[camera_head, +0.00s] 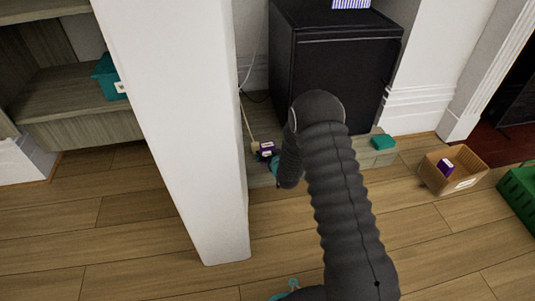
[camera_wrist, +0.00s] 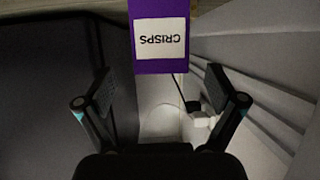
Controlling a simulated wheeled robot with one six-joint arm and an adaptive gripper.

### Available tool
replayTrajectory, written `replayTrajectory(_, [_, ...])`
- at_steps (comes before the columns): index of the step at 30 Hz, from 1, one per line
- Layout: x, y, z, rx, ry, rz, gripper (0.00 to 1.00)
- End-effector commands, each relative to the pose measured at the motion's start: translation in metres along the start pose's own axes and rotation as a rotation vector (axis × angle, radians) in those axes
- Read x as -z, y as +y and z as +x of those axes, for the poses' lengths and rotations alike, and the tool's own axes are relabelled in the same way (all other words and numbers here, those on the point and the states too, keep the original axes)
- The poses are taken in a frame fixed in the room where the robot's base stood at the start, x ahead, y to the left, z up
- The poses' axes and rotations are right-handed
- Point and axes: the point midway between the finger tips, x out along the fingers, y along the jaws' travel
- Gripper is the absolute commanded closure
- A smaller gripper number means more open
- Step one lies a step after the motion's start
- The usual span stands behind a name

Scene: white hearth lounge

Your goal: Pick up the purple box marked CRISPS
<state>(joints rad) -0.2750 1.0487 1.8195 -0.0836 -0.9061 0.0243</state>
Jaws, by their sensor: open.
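The purple box marked CRISPS (camera_wrist: 160,38) is at the top middle of the wrist view, its white label upside down. My gripper (camera_wrist: 163,97) is open, with a finger on each side and nothing between them. The box lies beyond the fingertips, roughly centred on the gap and apart from them. In the head view a small purple box (camera_head: 267,149) with a white label is beside the dark cabinet, just left of my arm's end. My gripper there is mostly hidden by my arm.
A black cabinet (camera_head: 335,75) stands behind my arm, and a white pillar (camera_head: 190,130) to the left. A teal item (camera_head: 383,142) lies right of the arm. A cardboard box (camera_head: 430,178) holds another purple item (camera_head: 446,166), beside a green crate (camera_head: 518,190). A cable hangs near the box.

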Motion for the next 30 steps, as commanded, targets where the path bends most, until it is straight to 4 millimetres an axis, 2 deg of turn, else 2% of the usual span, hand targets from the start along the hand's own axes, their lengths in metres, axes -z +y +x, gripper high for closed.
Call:
replayTrajectory(9, [0.005, -0.001, 0.041, 0.000, 0.000, 0.000, 0.06])
replayTrajectory(19, [0.006, -0.001, 0.047, 0.000, -0.001, 0.000, 0.06])
replayTrajectory(20, [0.006, -0.001, 0.047, 0.000, -0.001, 0.000, 0.09])
replayTrajectory(27, [0.006, -0.001, 0.047, 0.000, -0.001, 0.000, 0.69])
replayTrajectory(30, [0.006, -0.001, 0.047, 0.000, 0.000, 0.000, 0.71])
